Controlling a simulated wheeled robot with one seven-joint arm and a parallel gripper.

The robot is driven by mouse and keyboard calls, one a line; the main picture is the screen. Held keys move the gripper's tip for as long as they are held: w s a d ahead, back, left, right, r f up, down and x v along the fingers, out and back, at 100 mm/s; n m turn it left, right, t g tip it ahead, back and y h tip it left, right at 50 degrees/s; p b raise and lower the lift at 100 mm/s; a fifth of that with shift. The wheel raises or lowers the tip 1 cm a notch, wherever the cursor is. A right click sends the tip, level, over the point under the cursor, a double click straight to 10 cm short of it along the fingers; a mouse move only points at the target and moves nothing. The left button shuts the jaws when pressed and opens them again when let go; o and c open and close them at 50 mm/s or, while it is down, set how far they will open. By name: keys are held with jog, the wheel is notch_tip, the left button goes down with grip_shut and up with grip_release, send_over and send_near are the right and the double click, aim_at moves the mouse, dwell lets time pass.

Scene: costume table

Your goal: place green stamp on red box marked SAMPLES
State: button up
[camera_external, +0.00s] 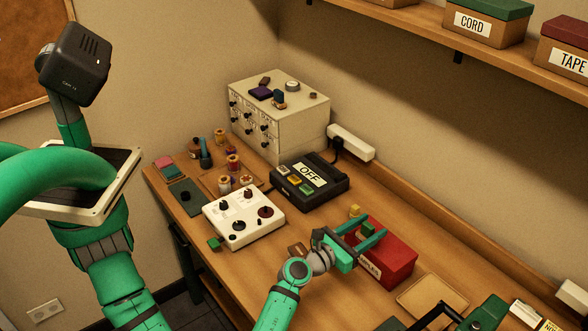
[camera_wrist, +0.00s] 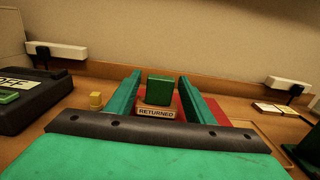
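The red box (camera_external: 398,268) marked SAMPLES stands on the table; part of its label is hidden by my gripper. It also shows as red beside the fingers in the wrist view (camera_wrist: 184,108). The green stamp (camera_wrist: 160,91), with a RETURNED label on its front, stands upright between my fingers. It appears to rest on the box top, though its contact is hard to see. My gripper (camera_external: 373,224) is open over the box, with a visible gap on each side of the stamp.
A small yellow block (camera_external: 355,211) stands just left of the box. A black device marked OFF (camera_external: 322,197) and a white control panel (camera_external: 243,236) lie further left. A tan tray (camera_external: 432,298) is to the right. A shelf (camera_external: 480,50) with boxes hangs above.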

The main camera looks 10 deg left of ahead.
jog(key=shift+r, duration=0.15)
jog(key=v, duration=1.2)
dwell(0.5)
